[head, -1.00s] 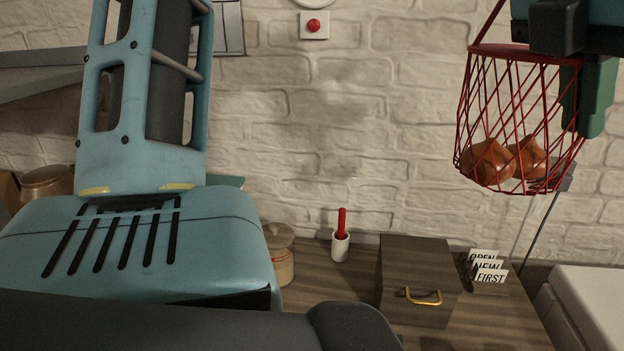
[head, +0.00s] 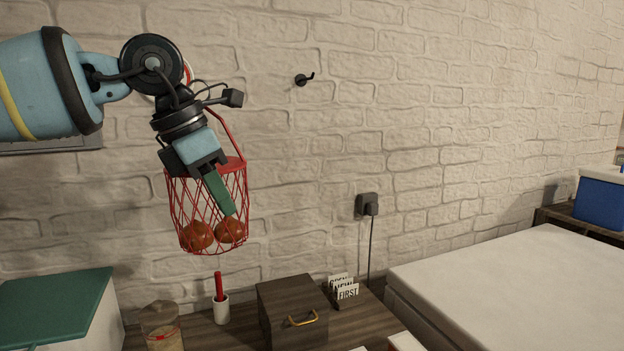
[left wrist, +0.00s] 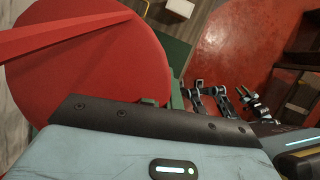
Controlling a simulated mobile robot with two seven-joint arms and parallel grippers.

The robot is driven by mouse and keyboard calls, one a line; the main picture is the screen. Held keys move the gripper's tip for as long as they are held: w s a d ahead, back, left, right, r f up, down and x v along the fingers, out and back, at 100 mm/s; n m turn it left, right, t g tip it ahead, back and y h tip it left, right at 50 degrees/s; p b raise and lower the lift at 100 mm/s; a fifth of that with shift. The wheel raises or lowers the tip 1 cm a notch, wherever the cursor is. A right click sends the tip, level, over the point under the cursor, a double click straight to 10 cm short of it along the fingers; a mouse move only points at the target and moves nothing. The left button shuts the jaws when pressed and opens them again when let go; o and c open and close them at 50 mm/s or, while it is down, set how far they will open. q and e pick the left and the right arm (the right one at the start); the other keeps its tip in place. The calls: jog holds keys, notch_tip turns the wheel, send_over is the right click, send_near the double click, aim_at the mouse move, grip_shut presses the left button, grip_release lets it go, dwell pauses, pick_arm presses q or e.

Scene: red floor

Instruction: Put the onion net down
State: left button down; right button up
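The onion net (head: 172,197) is a red mesh basket with a red rim and a long red handle, and several brown onions lie at its bottom. It hangs in the air in front of the brick wall, above the wooden cabinet top. My left gripper (head: 224,203), with green fingers, is at the net's rim and appears shut on it; the exact grip is hidden. In the left wrist view a large red disc, the net's top (left wrist: 85,75), fills the left side, close to the green fingers. My right gripper is not seen.
A black wall hook (head: 303,79) is empty, to the right of the net. Below stand a lidded jar (head: 162,325), a white cup with a red stick (head: 221,310), a brown box (head: 290,305) and small signs (head: 343,290). A white surface (head: 510,290) at right is clear.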

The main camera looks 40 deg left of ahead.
aim_at(209, 246)
pick_arm(q)
jog(key=a+f+m, duration=0.1)
jog(key=f, duration=0.2)
jog(key=a+f+m+h, duration=0.1)
jog(key=f, duration=0.2)
jog(key=a+f+m+g, duration=0.1)
jog(key=a+f, duration=0.1)
jog(key=f, duration=0.1)
jog(key=shift+s+f+m+h, duration=0.2)
jog(key=shift+m+h, duration=0.1)
jog(key=shift+m, duration=0.1)
jog(key=d+f+m+g+h, duration=0.2)
jog(key=d+f+m+g, duration=0.15)
jog(key=f+m, duration=0.7)
jog(key=d+f+m+g+y, duration=0.2)
jog(key=d+f+m, duration=0.4)
jog(key=d+m, duration=0.3)
jog(key=d+f+m+g+y, duration=0.2)
jog(key=d+f+m, duration=0.5)
jog(key=d, duration=0.5)
jog(key=shift+s+d+f+m+y, duration=0.2)
jog(key=shift+s+m+y, duration=0.25)
jog(key=shift+m, duration=0.6)
